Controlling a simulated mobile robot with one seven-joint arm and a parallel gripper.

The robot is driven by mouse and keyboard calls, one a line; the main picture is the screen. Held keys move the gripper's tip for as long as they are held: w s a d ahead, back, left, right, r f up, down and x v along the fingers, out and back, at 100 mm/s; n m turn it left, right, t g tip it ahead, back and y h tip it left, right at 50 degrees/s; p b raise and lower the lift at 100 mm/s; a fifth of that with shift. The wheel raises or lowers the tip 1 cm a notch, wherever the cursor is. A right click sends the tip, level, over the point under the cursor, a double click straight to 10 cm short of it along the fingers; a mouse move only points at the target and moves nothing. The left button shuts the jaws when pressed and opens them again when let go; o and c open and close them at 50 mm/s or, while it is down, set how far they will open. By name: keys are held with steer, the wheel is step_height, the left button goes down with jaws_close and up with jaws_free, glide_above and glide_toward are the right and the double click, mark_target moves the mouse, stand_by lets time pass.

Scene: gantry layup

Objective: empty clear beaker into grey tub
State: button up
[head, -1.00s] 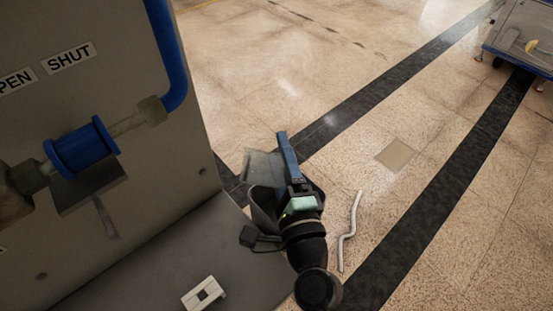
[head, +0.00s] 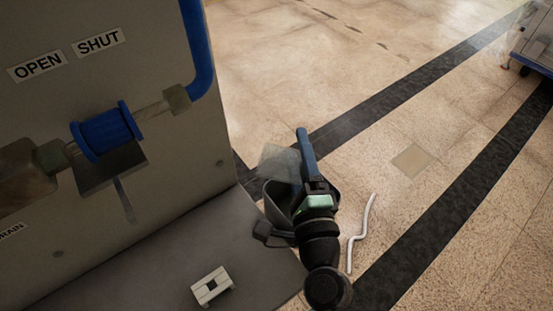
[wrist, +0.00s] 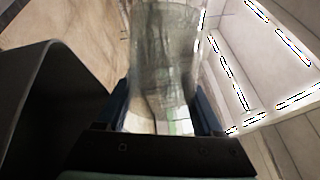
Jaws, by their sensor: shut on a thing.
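The clear beaker (head: 280,163) is in my gripper (head: 304,150) and leans out to its left, above the far rim of the grey tub (head: 273,193). In the wrist view the beaker (wrist: 163,50) stands between the two blue fingers of my gripper (wrist: 163,108), which are shut on it. I cannot tell whether anything is in the beaker. The dark grey tub (wrist: 50,95) fills the left of the wrist view, beside the beaker. My gripper and wrist hide part of the tub's opening in the head view, and its inside is dark.
A grey panel with a blue valve (head: 105,131) and OPEN and SHUT labels stands at left. A small white block (head: 212,286) lies on the grey ledge (head: 150,270) below it. A bent pale rod (head: 361,232) lies right of my arm.

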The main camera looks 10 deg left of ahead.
steer(key=shift+a+r+n+p, duration=0.25)
steer(key=shift+n+p, duration=0.55)
steer(key=shift+p, duration=0.1)
steer(key=r+n+g+h+p, duration=0.1)
steer(key=n+p, duration=0.3)
steer(key=p, duration=0.4)
steer(key=a+r+n+g+h+p, duration=0.1)
steer(key=n+h+p, duration=0.1)
steer(key=n+p, duration=0.3)
steer(key=a+r+n+g+h+p, duration=0.1)
steer(key=n+p, duration=0.4)
steer(key=p, duration=0.7)
steer(key=shift+r+h, duration=0.3)
steer(key=shift+r, duration=0.15)
steer(key=b, duration=0.1)
steer(key=n+b, duration=0.1)
steer(key=b, duration=0.1)
steer(key=shift+f+n+h, duration=0.3)
steer(key=shift+r, duration=0.2)
